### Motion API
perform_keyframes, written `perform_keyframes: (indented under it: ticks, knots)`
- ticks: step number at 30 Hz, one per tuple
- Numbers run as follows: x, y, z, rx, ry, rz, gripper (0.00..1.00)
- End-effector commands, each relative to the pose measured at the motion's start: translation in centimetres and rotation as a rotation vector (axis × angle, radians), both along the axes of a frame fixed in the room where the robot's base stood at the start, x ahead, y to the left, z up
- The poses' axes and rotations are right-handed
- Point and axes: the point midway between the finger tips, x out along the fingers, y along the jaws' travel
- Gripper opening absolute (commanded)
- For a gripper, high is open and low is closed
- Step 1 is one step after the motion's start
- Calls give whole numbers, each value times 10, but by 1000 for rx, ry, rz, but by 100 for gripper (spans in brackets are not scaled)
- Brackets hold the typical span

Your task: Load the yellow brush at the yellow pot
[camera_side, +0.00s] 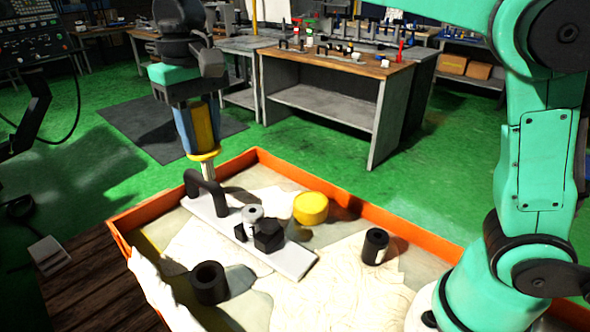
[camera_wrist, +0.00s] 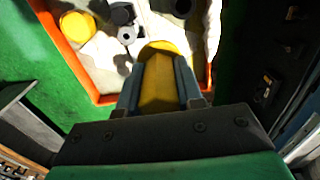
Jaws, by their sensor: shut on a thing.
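My gripper (camera_side: 199,132) is shut on the yellow brush (camera_side: 204,156), which hangs upright with a yellow collar and a pale lower end pointing down. The brush is over the back left edge of the orange-rimmed tray (camera_side: 180,182), near a black handle. In the wrist view, the brush (camera_wrist: 158,85) lies between the two blue fingers of my gripper (camera_wrist: 158,66); its lower end is hidden there. The yellow pot (camera_side: 311,208) stands in the tray, to the right of the brush and apart from it. It also shows in the wrist view (camera_wrist: 77,25), at the upper left.
Black cylinders stand at front left (camera_side: 209,283) and right (camera_side: 375,246). A workbench (camera_side: 335,70) stands behind.

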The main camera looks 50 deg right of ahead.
Motion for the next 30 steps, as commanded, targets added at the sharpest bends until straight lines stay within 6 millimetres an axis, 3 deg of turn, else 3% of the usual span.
perform_keyframes:
  ticks: [1, 6, 12, 18, 30]
  knots:
    - [5, -24, -9, 0, 0, -14, 0]
    - [8, -101, -42, 0, -1, -15, 0]
    - [-10, -167, -72, 0, -1, -9, 0]
    - [-23, -193, -86, 0, -1, -2, 0]
    - [-23, -194, -124, 0, -1, 1, 0]
